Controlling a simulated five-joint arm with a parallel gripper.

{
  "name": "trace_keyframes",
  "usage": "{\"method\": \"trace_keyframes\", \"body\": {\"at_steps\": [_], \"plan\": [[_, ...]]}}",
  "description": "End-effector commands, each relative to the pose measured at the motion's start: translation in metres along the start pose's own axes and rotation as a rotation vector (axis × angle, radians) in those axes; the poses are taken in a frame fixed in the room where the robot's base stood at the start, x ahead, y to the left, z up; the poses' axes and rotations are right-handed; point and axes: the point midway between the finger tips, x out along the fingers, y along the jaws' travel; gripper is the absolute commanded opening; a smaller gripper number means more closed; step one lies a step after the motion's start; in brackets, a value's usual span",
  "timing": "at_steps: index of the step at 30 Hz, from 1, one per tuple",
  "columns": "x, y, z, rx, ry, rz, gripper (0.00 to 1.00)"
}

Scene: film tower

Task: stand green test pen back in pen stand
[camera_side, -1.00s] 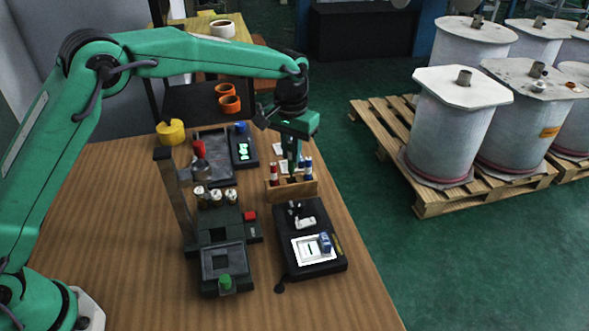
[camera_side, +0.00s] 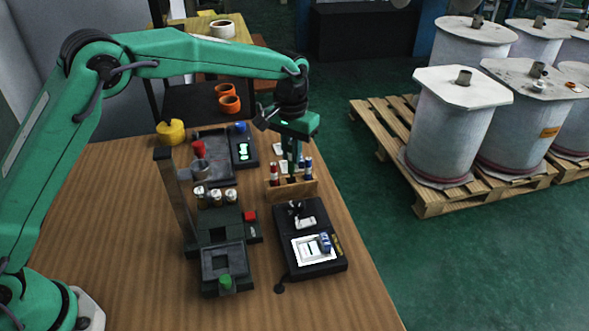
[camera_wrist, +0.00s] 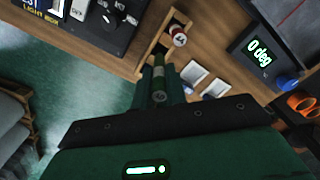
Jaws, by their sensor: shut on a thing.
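The wooden pen stand (camera_side: 300,192) is on the bench, in the middle of the side view. A red pen (camera_side: 274,175) stands at its left and a blue pen (camera_side: 308,170) at its right. My gripper (camera_side: 291,166) is directly above the middle of the stand, pointing down, shut on the green test pen (camera_wrist: 159,70). The pen is upright and mostly hidden by the jaws; its lower end meets the stand, but I cannot tell how deep it sits.
A black light box (camera_side: 312,267) lies in front of the stand. A dark fixture with small canisters (camera_side: 217,197) is to the left. An angle readout (camera_side: 243,148) is behind. The bench edge and green floor are close on the right.

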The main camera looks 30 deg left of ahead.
Motion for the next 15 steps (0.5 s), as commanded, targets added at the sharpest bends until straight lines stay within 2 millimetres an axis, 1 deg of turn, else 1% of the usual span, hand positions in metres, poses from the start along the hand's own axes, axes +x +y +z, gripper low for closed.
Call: {"method": "trace_keyframes", "body": {"at_steps": [15], "plan": [[0.0090,-0.0001,0.0001,0.000,0.000,0.000,0.00]]}}
